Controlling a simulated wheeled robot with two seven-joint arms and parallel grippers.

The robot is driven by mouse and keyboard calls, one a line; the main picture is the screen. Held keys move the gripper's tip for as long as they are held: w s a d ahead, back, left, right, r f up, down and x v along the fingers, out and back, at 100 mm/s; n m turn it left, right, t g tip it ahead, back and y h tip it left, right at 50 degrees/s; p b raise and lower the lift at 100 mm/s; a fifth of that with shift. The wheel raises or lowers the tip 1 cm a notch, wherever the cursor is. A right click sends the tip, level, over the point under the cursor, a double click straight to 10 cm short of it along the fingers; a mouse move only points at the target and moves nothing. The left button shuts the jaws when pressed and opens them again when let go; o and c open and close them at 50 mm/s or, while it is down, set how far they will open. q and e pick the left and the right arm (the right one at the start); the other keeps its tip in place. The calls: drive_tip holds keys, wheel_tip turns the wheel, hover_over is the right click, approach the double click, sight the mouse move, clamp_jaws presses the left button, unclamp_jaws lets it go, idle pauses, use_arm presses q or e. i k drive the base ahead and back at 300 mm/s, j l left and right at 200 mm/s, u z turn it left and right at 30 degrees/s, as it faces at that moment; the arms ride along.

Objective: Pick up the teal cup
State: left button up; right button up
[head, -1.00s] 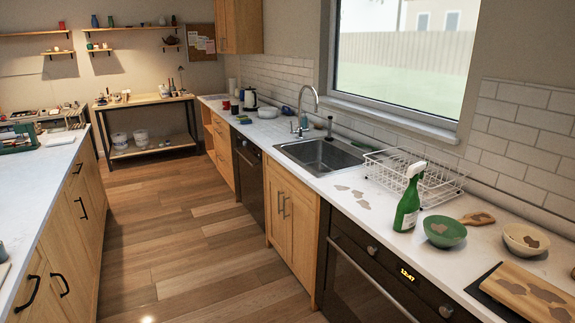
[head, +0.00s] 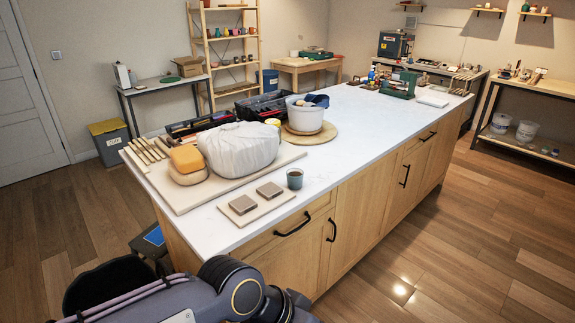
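A small teal cup (head: 295,179) stands upright near the front edge of the white-topped island, just right of a board with two brown-grey square pieces. Its opening faces up and nothing touches it from above. One of my arms reaches in along the bottom of the head view, below the island's near edge and apart from the cup. Its end is cut off at the bottom edge, and no gripper fingers can be made out. My other gripper does not show.
A large board (head: 206,194) holds a white bagged lump (head: 238,148), an orange sponge (head: 187,158) and wooden tools. A white bucket (head: 305,116) stands on a round board behind the cup. Countertop right of the cup is clear. Wooden floor (head: 440,240) lies open at right.

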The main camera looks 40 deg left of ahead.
sight(295, 180)
drive_tip(key=i+j+u, duration=0.25)
drive_tip(key=i, duration=0.3)
drive_tip(key=i+j+u, duration=0.25)
drive_tip(key=i, duration=0.3)
drive_tip(key=i+j+u, duration=0.15)
drive_tip(key=i+j, duration=0.3)
drive_tip(key=j, duration=0.15)
